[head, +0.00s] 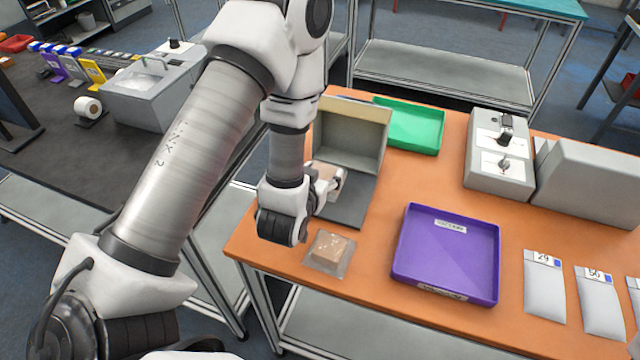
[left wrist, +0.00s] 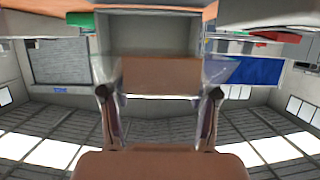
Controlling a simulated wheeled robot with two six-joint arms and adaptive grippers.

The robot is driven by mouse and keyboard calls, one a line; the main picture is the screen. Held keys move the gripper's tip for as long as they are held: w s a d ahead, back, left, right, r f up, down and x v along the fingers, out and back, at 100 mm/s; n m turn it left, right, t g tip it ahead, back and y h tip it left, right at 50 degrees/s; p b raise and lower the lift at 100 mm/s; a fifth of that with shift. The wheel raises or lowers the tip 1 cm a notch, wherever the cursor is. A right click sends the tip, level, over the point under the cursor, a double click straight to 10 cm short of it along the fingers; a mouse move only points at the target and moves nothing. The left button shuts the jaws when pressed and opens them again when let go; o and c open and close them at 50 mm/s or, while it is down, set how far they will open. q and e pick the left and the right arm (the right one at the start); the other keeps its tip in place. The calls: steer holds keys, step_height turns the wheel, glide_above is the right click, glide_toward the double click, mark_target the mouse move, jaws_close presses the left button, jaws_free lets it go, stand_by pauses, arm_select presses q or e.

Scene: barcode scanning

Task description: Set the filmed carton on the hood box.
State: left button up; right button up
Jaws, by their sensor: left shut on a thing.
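My left gripper (head: 325,190) is shut on a small brown carton (head: 322,171), in front of the hood box, a tan and grey open-fronted box (head: 350,116). In the left wrist view the carton (left wrist: 160,76) shows between the two fingers (left wrist: 160,105), with the open hood box (left wrist: 148,36) beyond it. Clear film seems to show at the carton's sides. I cannot tell whether it touches the hood box. A second brown carton in clear film (head: 331,248) lies on the orange table below the gripper. My right gripper is not in view.
A purple tray (head: 446,250) lies right of the wrapped carton, and a green tray (head: 410,126) behind. Grey devices (head: 498,160) stand at the back right. White numbered packets (head: 545,290) lie at the right. Bare orange table (head: 380,235) separates the wrapped carton and purple tray.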

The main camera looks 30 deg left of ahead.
arm_select(q)
steer(key=shift+w+a+r+p, duration=0.2)
steer(key=shift+w+a+p, duration=0.15)
steer(key=shift+w+a, duration=0.3)
steer(key=shift+w+a+r+p, duration=0.15)
steer(key=shift+w+a+p, duration=0.15)
steer(key=shift+w+a, duration=0.3)
steer(key=f, duration=0.1)
steer(key=f+p, duration=0.1)
steer(key=f, duration=0.2)
steer(key=shift+w+a, duration=0.1)
steer(key=shift+w, duration=0.15)
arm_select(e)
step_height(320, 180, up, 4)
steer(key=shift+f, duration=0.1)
arm_select(q)
steer(key=shift+s+f, duration=0.15)
steer(key=shift+f, duration=0.05)
steer(key=shift+f+b, duration=0.45)
steer(key=shift+b, duration=0.05)
steer(key=o, duration=1.3)
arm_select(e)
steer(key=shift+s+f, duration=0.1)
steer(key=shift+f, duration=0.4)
arm_select(q)
steer(key=shift+o, duration=0.2)
